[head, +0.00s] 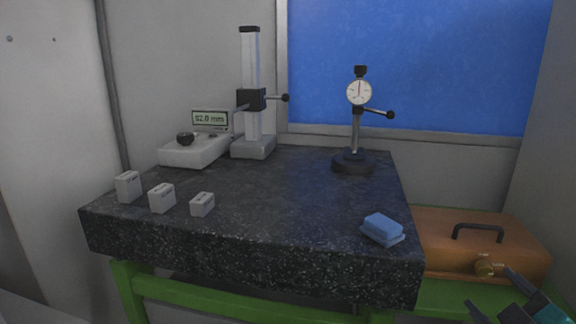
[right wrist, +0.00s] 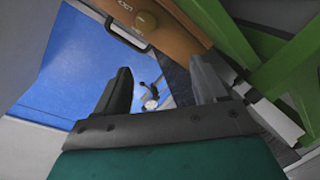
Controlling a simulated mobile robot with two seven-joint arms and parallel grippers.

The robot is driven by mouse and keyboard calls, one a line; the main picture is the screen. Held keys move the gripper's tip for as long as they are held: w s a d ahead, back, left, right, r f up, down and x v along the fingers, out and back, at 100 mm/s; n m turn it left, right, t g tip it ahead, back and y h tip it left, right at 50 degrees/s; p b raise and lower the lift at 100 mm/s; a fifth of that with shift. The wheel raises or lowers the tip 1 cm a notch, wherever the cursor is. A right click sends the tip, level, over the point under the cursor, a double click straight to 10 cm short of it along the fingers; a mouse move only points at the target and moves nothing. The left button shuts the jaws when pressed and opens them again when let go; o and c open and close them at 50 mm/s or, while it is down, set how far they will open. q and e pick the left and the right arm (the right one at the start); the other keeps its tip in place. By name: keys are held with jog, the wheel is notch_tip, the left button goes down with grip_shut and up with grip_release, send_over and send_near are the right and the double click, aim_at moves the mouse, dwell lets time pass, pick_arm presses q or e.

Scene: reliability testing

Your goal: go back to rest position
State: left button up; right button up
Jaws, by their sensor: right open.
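My right gripper (head: 497,296) shows at the lower right corner of the head view, in front of the wooden case and to the right of the granite plate. Its two fingers are spread and nothing is between them. In the right wrist view the open fingers (right wrist: 162,88) also show, apart and empty. The gripper touches nothing that I can see. My left gripper is not in view.
A dark granite plate (head: 270,200) on a green stand holds several grey blocks, a height gauge (head: 251,100), a dial gauge stand (head: 354,135) and a blue block (head: 383,226) near its right front corner. A brown case (head: 480,236) with a handle stands right of it.

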jog(key=s+a+f+m+g, duration=0.2)
jog(key=s+f+m+g, duration=0.15)
jog(key=f, duration=0.35)
jog(key=s+a+f+m+g, duration=0.2)
jog(key=s+f+g, duration=0.2)
jog(key=s+f, duration=0.15)
jog(key=s+a+f+m+g+y, duration=0.1)
jog(key=s+a+f+g+y, duration=0.1)
jog(key=s+a+f+g, duration=0.55)
jog(key=w+a+f+t+y, duration=0.1)
jog(key=w+a+f+t, duration=0.2)
jog(key=w+f+t, duration=0.2)
notch_tip(320, 180, down, 3)
jog(key=t, duration=0.4)
jog(key=shift+t+y, duration=0.3)
